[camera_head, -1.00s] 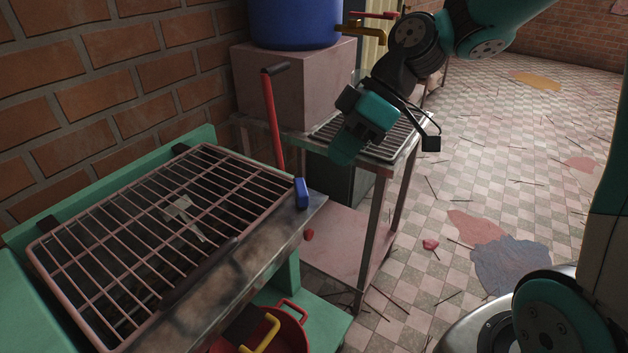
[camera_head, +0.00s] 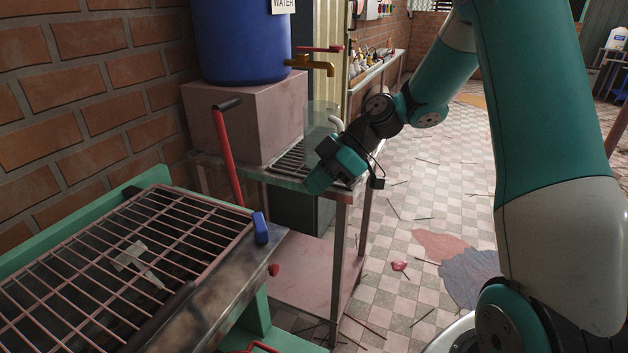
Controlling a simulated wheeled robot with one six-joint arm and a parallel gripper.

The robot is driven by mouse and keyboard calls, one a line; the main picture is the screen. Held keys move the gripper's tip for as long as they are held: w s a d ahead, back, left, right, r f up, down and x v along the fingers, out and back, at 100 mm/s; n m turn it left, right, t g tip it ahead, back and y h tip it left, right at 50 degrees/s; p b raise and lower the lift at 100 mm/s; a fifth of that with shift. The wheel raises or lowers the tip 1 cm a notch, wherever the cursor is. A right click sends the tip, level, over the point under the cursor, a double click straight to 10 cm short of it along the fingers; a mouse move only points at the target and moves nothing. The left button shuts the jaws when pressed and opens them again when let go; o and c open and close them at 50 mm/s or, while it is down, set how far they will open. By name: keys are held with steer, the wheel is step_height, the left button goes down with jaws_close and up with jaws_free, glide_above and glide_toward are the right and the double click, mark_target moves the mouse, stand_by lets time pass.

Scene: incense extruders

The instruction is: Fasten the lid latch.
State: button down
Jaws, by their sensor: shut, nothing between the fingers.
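The lid is a pinkish wire grid (camera_head: 105,250) lying closed over the green-framed machine at the left. A blue piece (camera_head: 261,228), which looks like the latch, stands upright at the right corner of the metal edge beside the lid. I cannot tell whether it is fastened. My gripper (camera_head: 314,183) is shut and empty. It points down and left, to the right of and above the blue piece in the picture, apart from it.
A red lever with a black grip (camera_head: 228,150) rises behind the machine. A metal table (camera_head: 350,190) carries a block (camera_head: 225,130), the blue water tank (camera_head: 240,40) with its tap (camera_head: 318,65), and a clear vessel (camera_head: 320,115) behind my gripper.

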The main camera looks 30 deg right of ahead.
mark_target(259, 225)
steer(key=w+a+f, duration=0.1)
steer(key=a+f, duration=0.3)
steer(key=a, duration=0.4)
steer(key=shift+w+a+f+p, duration=0.2)
steer(key=shift+w+a+p, duration=0.15)
